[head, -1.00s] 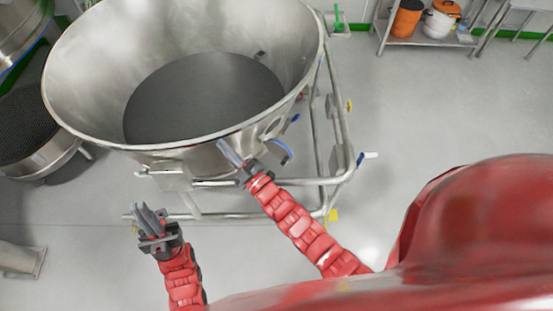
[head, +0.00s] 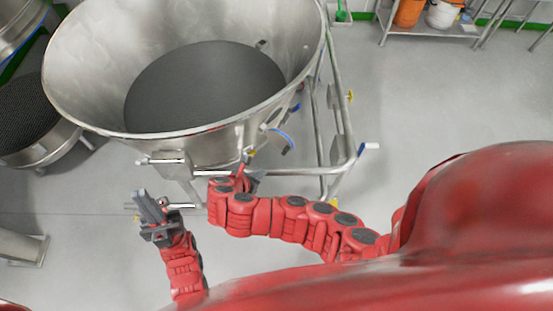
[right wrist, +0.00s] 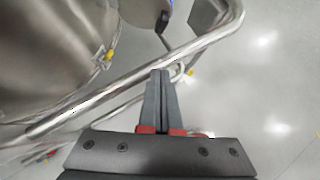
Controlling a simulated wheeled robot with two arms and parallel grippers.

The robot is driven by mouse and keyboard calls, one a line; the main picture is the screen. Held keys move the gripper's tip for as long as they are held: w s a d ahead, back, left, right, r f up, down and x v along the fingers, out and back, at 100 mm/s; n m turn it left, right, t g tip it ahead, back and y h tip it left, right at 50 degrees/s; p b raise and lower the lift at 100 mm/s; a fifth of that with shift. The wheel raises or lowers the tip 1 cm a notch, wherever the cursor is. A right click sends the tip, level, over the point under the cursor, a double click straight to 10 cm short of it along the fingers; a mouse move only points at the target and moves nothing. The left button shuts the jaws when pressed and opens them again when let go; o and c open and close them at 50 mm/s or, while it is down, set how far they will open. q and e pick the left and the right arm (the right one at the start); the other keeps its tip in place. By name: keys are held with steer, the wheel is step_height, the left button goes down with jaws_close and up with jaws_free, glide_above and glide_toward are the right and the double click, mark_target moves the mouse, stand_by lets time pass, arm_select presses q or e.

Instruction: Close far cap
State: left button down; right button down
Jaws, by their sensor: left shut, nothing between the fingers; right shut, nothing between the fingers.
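A large open steel vessel (head: 85,85) on a tubular frame (head: 338,130) fills the left of the head view. I cannot tell which fitting is the far cap. A blue-handled fitting (head: 283,138) is on the vessel's near right side, and yellow caps (head: 350,97) show on the frame. My left gripper (head: 142,194) is shut and empty, below and apart from the vessel. My right gripper's fingers are mostly hidden under the vessel's near side in the head view. The right wrist view shows the right gripper (right wrist: 160,73) shut and empty, close to a frame tube (right wrist: 150,80).
A yellow fitting (right wrist: 107,57) shows on the vessel in the right wrist view. A blue and white handle (head: 368,147) sticks out from the frame's right corner. A shelf (head: 435,30) with orange and white buckets stands at the back right. The floor between is clear.

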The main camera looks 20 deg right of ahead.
mark_target(281, 142)
steer(key=w+d+r+b+x, duration=0.1)
steer(key=r+b+x, duration=0.1)
steer(key=x, duration=1)
steer(key=shift+w+d+b, duration=0.25)
steer(key=shift+d+b, duration=0.3)
steer(key=shift+b, duration=0.35)
steer(key=shift+f, duration=0.15)
steer(key=shift+d, duration=0.15)
